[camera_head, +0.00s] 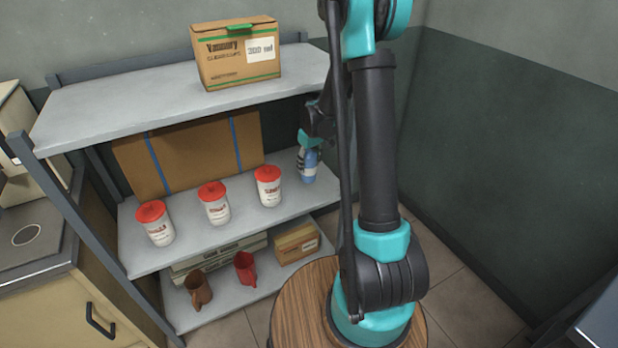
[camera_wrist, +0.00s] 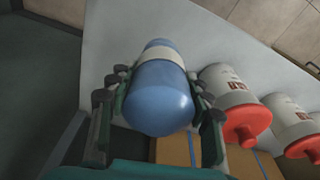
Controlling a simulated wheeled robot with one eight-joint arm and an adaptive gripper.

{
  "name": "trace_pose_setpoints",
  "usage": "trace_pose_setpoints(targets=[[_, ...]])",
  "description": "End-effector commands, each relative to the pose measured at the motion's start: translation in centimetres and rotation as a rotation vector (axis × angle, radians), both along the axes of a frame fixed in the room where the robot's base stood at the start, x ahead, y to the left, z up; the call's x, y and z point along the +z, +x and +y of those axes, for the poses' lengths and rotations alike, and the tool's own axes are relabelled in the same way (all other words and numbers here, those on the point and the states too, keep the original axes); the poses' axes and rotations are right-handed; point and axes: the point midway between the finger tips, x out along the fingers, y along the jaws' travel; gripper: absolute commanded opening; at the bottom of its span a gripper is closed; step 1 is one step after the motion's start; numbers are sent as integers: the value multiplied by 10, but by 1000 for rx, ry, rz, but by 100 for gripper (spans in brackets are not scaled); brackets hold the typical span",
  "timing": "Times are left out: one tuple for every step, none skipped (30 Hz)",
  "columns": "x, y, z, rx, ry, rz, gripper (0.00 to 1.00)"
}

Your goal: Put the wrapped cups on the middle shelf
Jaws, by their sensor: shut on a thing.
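The wrapped cups (camera_head: 310,169) appear as a blue, rounded cylinder at the right end of the middle shelf (camera_head: 240,225). In the wrist view the wrapped cups (camera_wrist: 160,98) show a pale band around them. My gripper (camera_head: 308,153) is shut on them, with its fingers on both sides, as the wrist view of the gripper (camera_wrist: 158,88) also shows. They look upright over the shelf's right part. Whether their base touches the shelf cannot be told.
Three white tubs with red lids (camera_head: 268,187) stand in a row left of the cups. A large cardboard box (camera_head: 190,155) stands behind them. A carton (camera_head: 238,55) sits on the top shelf. Mugs (camera_head: 245,268) and a small box (camera_head: 297,243) are on the bottom shelf.

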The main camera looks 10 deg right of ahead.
Motion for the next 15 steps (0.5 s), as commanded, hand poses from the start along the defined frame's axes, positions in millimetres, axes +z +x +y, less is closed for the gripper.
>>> trace_pose_setpoints(targets=[[-9, -2, -1, -1, 0, 1, 16], [-13, -2, -1, -1, 0, 1, 16], [-18, -2, -1, -1, 0, 1, 16], [-20, -3, -1, -1, 0, 1, 16], [-23, -3, -1, -1, 0, 1, 16], [-25, -3, -1, -1, 0, 1, 16], [-26, -3, -1, -1, 0, 1, 16], [-27, -3, -1, -1, 0, 1, 16], [-29, -3, -1, -1, 0, 1, 16], [-31, -3, -1, -1, 0, 1, 16], [-33, -3, -1, -1, 0, 1, 16], [-37, -3, -1, -1, 0, 1, 16], [-41, -3, -1, -1, 0, 1, 16], [-45, -2, -1, -1, 0, 1, 16], [-51, -3, -1, -1, 0, 1, 16]])
